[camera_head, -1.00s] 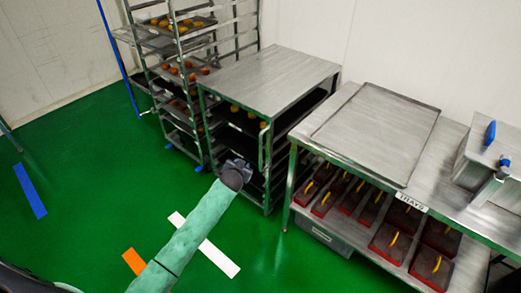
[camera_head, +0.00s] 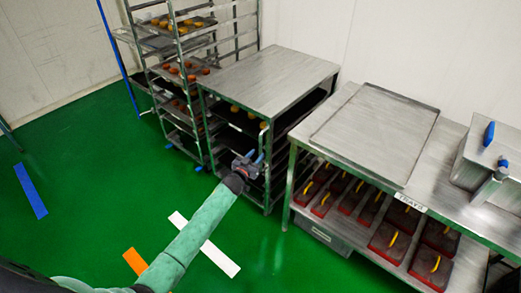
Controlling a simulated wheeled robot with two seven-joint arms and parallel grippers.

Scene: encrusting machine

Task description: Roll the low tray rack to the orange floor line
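The low tray rack (camera_head: 272,77) is a steel frame with a flat metal top and dark trays inside. It stands against the back wall between a tall rack and a steel table. An upright handle (camera_head: 263,137) is on its front right post. My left gripper (camera_head: 249,158) is in front of the rack, close to the lower part of this handle, with its fingers apart. I cannot tell whether it touches the handle. The orange floor line (camera_head: 134,261) is on the green floor at lower left, partly hidden by my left arm. My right gripper is not in view.
A tall rack (camera_head: 175,76) with trays of buns stands left of the low rack. The steel table (camera_head: 375,122), with red boxes beneath, stands close on its right. White (camera_head: 219,257) and blue (camera_head: 31,190) floor lines lie on open green floor at front left.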

